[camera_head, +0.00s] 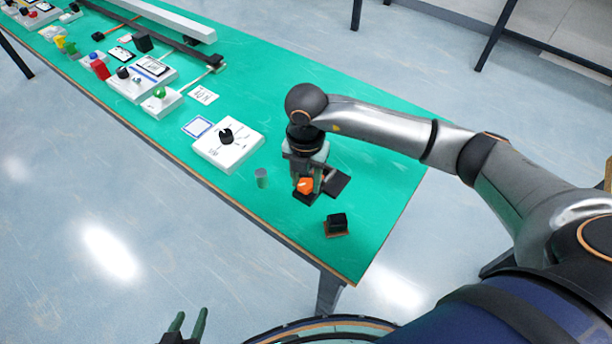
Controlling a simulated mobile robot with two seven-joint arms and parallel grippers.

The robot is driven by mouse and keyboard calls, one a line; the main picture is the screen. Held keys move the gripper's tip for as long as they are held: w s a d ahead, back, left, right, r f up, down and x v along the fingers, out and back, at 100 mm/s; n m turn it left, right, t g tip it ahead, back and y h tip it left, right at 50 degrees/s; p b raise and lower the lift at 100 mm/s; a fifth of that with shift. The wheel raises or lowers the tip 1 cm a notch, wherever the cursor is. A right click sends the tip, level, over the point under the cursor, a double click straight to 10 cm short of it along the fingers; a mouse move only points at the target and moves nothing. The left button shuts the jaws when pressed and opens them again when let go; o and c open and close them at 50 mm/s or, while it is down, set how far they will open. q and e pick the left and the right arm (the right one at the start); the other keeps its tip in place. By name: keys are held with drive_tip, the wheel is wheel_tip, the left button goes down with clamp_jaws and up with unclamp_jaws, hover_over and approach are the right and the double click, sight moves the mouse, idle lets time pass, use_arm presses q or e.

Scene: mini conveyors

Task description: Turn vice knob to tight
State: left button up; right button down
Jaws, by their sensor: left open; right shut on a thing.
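My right gripper (305,180) points down over the near right part of the green table and is shut on an orange knob (305,186). A dark, flat vice body (337,184) shows beside and behind the fingers; much of it is hidden by the gripper. How far the knob is turned cannot be told. My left gripper (188,324) is open and empty at the bottom edge of the view, away from the table.
A small grey cylinder (261,177) stands left of the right gripper. A black block (337,223) sits nearer the front edge. A white box with a black knob (228,145) stands further left. Several small devices line the far left of the green table (385,180).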

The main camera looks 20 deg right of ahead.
sight(306, 184)
drive_tip(key=shift+m, duration=0.9)
drive_tip(key=shift+c, duration=2)
unclamp_jaws()
drive_tip(key=shift+r, duration=0.1)
wheel_tip(306, 184, up, 12)
drive_tip(key=shift+r+p, duration=0.2)
drive_tip(key=shift+p, duration=0.2)
